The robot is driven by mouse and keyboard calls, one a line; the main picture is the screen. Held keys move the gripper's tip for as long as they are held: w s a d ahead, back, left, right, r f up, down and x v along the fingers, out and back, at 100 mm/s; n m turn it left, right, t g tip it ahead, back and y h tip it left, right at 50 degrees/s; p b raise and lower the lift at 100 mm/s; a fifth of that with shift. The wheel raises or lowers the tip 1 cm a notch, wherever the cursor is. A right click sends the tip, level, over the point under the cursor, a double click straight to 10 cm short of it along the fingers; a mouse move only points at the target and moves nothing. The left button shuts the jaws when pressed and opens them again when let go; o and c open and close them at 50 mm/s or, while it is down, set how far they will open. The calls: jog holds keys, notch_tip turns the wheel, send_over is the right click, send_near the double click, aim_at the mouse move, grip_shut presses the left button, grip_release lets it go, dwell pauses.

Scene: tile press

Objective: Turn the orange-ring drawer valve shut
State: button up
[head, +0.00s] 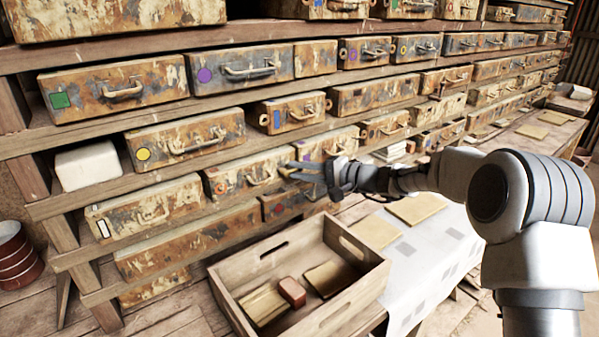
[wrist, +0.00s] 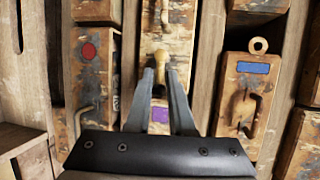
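The drawer with the orange ring mark (head: 219,187) is in the lower left of the shelves in the head view. It is a rusty, peeling box front with a curved handle (head: 260,176). No separate valve is clear on it. My gripper (head: 287,170) is in front of the shelves, near this drawer's right end. In the wrist view my gripper (wrist: 160,75) has its fingers apart, on either side of a curved handle (wrist: 158,64) on a drawer with a purple label (wrist: 160,114). I cannot tell if they touch it. The orange ring is not seen there.
A blue-label drawer (wrist: 252,68) and a red-dot drawer (wrist: 88,51) flank the purple-label one. An open wooden crate (head: 235,288) with tiles and a reddish block stands below. A cloth-covered table (head: 440,250) is on the right, a red drum (head: 16,255) far left.

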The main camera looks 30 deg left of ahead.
jog(key=shift+o, duration=1.3)
jog(key=s+d+r+b, duration=0.1)
jog(key=d+r+b, duration=0.1)
jog(key=d, duration=1.5)
jog(key=shift+s+r, duration=0.2)
jog(key=shift+r, duration=0.3)
jog(key=s+d+f+n+t+h, duration=0.1)
jog(key=s+d+t+h, duration=0.3)
jog(key=s+d+h, duration=1.2)
jog(key=s+d+n, duration=0.1)
jog(key=s+d, duration=1.1)
jog(key=s, duration=0.2)
jog(key=shift+d+f, duration=0.25)
